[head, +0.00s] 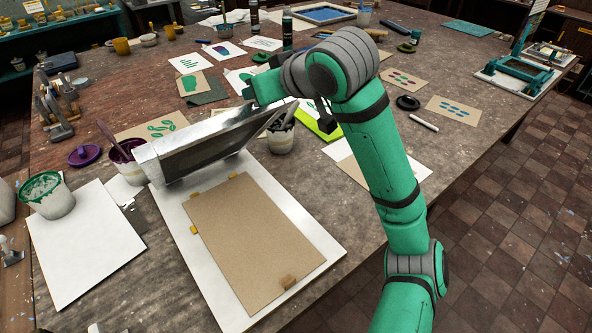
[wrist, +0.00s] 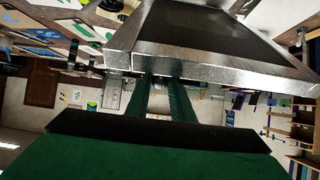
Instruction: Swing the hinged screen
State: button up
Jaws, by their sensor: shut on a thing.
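The hinged screen (head: 212,133) is a silver metal frame with a dark panel. It stands tilted up over the back of a white base board (head: 215,292). A brown sheet (head: 250,238) lies on the board, with small yellow tabs at its edges and a tan block near its front corner. My gripper (wrist: 163,84) is shut on the edge of the screen's frame, which spans the top of the wrist view (wrist: 205,58). In the head view my green hand is at the screen's raised right end; the fingertips are hidden there.
A white bucket with green paint (head: 46,195) and white paper (head: 82,245) are at left. Printed cards lie behind.

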jog(key=s+d+f, duration=0.6)
jog(key=s+f, duration=0.2)
jog(key=f, duration=0.1)
jog(key=shift+f, duration=0.2)
dwell(0.8)
jog(key=s+d+f, duration=0.2)
jog(key=s+f, duration=0.1)
jog(key=f, duration=0.3)
jog(key=s+d+f, duration=0.2)
jog(key=s+f, duration=0.1)
jog(key=f, duration=0.3)
jog(key=shift+f, duration=0.2)
dwell(0.9)
jog(key=shift+d, duration=0.1)
jog(key=shift+s+d+f, duration=0.3)
jog(key=shift+s+f, duration=0.1)
jog(key=shift+f, duration=1.75)
jog(key=shift+s+d+f, duration=0.25)
jog(key=shift+s+f, duration=0.1)
jog(key=shift+f, duration=1.85)
jog(key=shift+s+d+f, duration=0.3)
jog(key=shift+s+f, duration=0.1)
jog(key=shift+f, duration=1.75)
jog(key=o, duration=0.9)
jog(key=shift+r, duration=0.1)
